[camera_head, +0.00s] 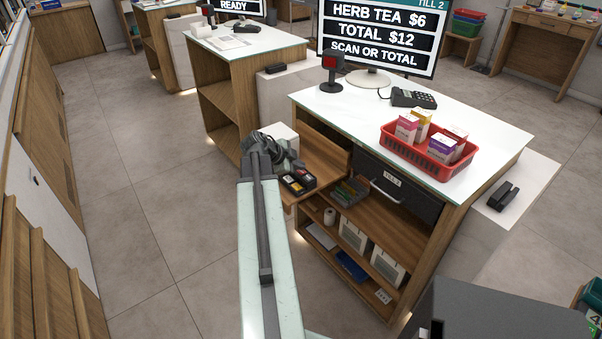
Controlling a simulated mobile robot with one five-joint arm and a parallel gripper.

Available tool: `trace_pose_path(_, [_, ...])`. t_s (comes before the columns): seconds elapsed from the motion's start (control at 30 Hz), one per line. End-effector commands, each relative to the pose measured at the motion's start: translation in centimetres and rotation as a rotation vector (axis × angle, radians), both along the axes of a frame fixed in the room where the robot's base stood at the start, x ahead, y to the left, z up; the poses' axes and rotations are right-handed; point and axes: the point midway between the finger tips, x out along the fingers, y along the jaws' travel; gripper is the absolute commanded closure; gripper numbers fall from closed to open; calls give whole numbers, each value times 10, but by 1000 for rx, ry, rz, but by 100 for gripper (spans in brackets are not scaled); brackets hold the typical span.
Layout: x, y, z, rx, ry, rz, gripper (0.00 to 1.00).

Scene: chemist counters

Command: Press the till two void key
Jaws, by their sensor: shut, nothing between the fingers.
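The till two counter (440,150) stands at centre right with a white top. Its screen (378,35) reads "HERB TEA $6", "TOTAL $12" and "SCAN OR TOTAL". A small black key box (298,183) with several coloured keys, red and yellow among them, sits on a wooden side shelf (325,160). The key labels are too small to read, so I cannot tell which is void. My gripper (290,158) is just beyond and left of the key box, apart from it as far as I can tell. It is shut and empty; its fingertips are partly hidden by my wrist.
A red basket (415,165) of small cartons, a scanner (331,75) and a card terminal (413,98) stand on the counter top. A drawer marked "TILL 2" (398,190) is below. Another counter (245,45) stands behind. The floor (150,210) at left is clear.

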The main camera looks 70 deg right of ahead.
Motion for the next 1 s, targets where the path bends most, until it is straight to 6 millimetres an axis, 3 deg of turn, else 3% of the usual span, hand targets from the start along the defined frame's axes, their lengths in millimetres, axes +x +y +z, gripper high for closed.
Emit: trace_pose_path(1.0, [0,0,-7,0,-1,1,100])
